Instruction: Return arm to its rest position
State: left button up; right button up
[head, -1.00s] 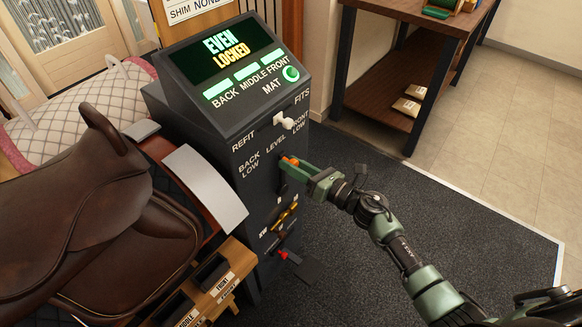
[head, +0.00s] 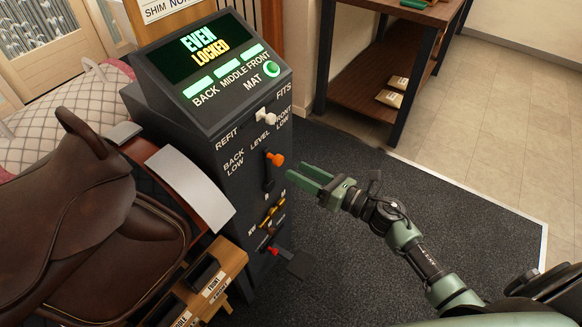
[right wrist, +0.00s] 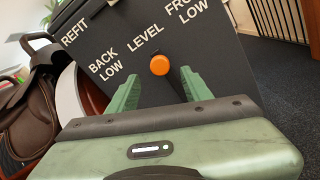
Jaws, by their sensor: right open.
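My right gripper (head: 306,180) is open and empty in the head view, its green fingers pointing at the front of the dark console (head: 190,110). It is a short way to the right of the orange-knobbed level lever (head: 275,159) and apart from it. In the right wrist view, the orange knob (right wrist: 159,65) shows beyond and between the two open fingertips (right wrist: 158,88). The console's screen (head: 210,48) reads "EVEN LOCKED", and the back, middle and front lights are green. My left gripper is not in view.
A brown saddle (head: 90,200) stands left of the console. Below it is a wooden box (head: 225,262) with labelled slots. A red-tipped lever (head: 272,249) juts low from the console. A wooden shelf table (head: 365,95) stands at the back right. Dark floor mat (head: 340,150) lies clear between.

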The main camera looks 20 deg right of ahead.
jog(key=shift+s+d, duration=0.1)
jog(key=shift+s, duration=0.05)
dwell(0.3)
jog(key=s+d+f+m+g+h+p, duration=0.1)
jog(key=s+d+f+m+h, duration=0.3)
jog(key=f+m, duration=0.5)
jog(key=s+d+f+m+g+h+p, duration=0.1)
jog(key=s+f+m+g+h, duration=0.15)
jog(key=s+f+m, duration=0.65)
jog(key=s+d+f+m+h, duration=0.1)
jog(key=d+f+m+h, duration=0.3)
jog(key=f, duration=0.9)
jog(key=s+a+f+m+g, duration=0.1)
jog(key=s+f+m+g, duration=0.2)
jog(key=s, duration=0.7)
jog(key=s+a+f+m+g+p, duration=0.1)
jog(key=s+a+f+m+g, duration=0.1)
jog(key=s+f+m, duration=0.4)
jog(key=s+a+f+m+g, duration=0.1)
jog(key=s+f+m+g, duration=0.3)
jog(key=s, duration=1.2)
jog(key=shift+a+f+m+g+p, duration=0.35)
jog(key=shift+f+m, duration=0.25)
jog(key=shift+f, duration=0.25)
jog(key=shift+w+h, duration=0.1)
jog(key=shift+h, duration=0.15)
